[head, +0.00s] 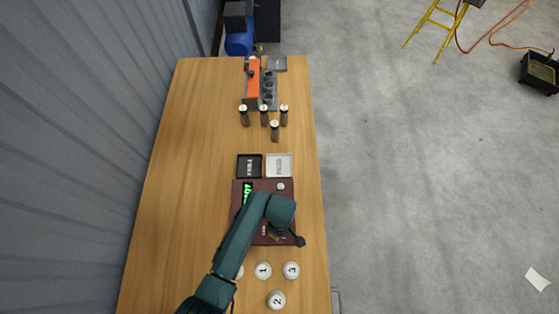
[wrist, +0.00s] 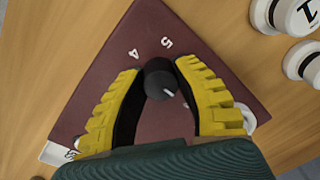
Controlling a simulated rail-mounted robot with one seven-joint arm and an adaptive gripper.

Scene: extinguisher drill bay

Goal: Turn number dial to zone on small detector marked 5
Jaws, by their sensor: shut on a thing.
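My gripper (wrist: 158,74) is shut on the black number dial (wrist: 160,82), with a yellow-backed finger on each side of it. The dial stands on a maroon panel (wrist: 108,78). Its short white mark lies toward the lower right in the wrist view. The printed numbers 4 (wrist: 133,53) and 5 (wrist: 167,42) show above the dial; other numbers are hidden by my fingers. In the head view my gripper (head: 286,238) is over the panel's right lower part. White detectors marked 1 (head: 263,271), 2 (head: 276,300) and 3 (head: 290,270) stand below it. I see none marked 5.
A black tray (head: 239,166) and a white tray (head: 290,166) lie beyond the panel. Several dark cylinders (head: 264,116) and an orange rack (head: 253,88) stand farther back. A fourth detector (head: 240,272) is partly hidden by my arm. Bare table lies to the left.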

